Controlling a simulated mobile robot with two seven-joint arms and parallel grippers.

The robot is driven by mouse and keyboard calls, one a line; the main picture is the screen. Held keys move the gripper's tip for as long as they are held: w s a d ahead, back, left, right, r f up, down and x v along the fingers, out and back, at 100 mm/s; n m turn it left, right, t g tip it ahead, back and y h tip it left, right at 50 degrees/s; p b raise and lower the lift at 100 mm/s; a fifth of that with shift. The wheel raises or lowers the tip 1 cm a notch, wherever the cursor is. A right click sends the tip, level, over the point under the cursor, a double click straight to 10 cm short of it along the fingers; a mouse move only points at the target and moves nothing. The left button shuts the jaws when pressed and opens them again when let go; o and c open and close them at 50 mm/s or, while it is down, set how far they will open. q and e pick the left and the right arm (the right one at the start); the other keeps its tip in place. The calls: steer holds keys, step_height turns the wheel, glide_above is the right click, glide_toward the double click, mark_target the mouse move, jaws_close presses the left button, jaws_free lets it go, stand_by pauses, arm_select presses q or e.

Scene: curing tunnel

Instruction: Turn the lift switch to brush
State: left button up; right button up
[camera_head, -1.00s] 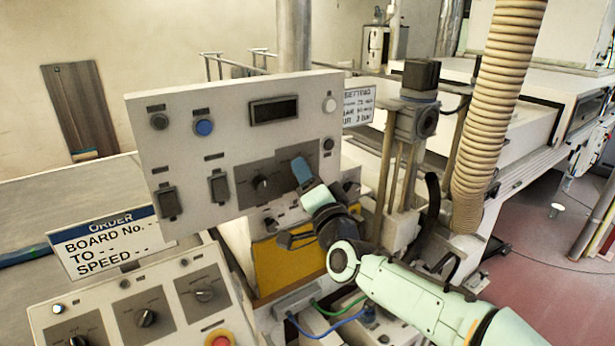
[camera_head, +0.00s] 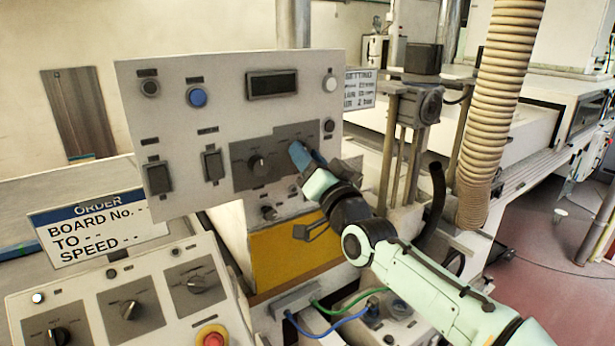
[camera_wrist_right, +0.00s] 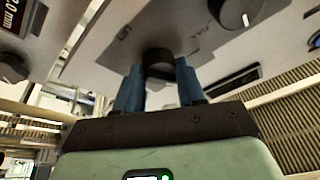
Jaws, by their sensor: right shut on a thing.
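My right gripper (camera_head: 303,157) reaches the upright control panel (camera_head: 225,110) from the lower right. In the right wrist view its two blue fingers (camera_wrist_right: 158,88) are shut on a dark knob (camera_wrist_right: 159,62) that stands out from a dark plate. In the head view this knob is hidden behind the fingers. A second rotary knob (camera_head: 258,165) sits to its left on the same dark plate (camera_head: 240,179). My left gripper is out of view.
The panel also has a display (camera_head: 272,84), a blue button (camera_head: 197,97) and two dark rocker-like switches. A sloped console (camera_head: 85,290) with several knobs and a red stop button (camera_head: 211,337) stands in front. A ribbed hose (camera_head: 500,110) hangs at right.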

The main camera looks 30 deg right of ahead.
arm_select(q)
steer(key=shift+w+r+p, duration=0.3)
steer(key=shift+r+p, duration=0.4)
steer(key=shift+p, duration=0.35)
arm_select(e)
steer(key=shift+d+n+y, duration=0.1)
steer(key=shift+n+y, duration=0.85)
steer(key=shift+n, duration=1.15)
steer(key=shift+d+n+y, duration=0.1)
steer(key=shift+n+y, duration=0.85)
steer(key=shift+n, duration=1.15)
steer(key=o, duration=1)
steer(key=shift+o, duration=0.2)
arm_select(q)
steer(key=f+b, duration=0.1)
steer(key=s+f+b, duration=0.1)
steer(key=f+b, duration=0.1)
arm_select(e)
steer(key=v, duration=1.3)
steer(key=shift+s, duration=0.2)
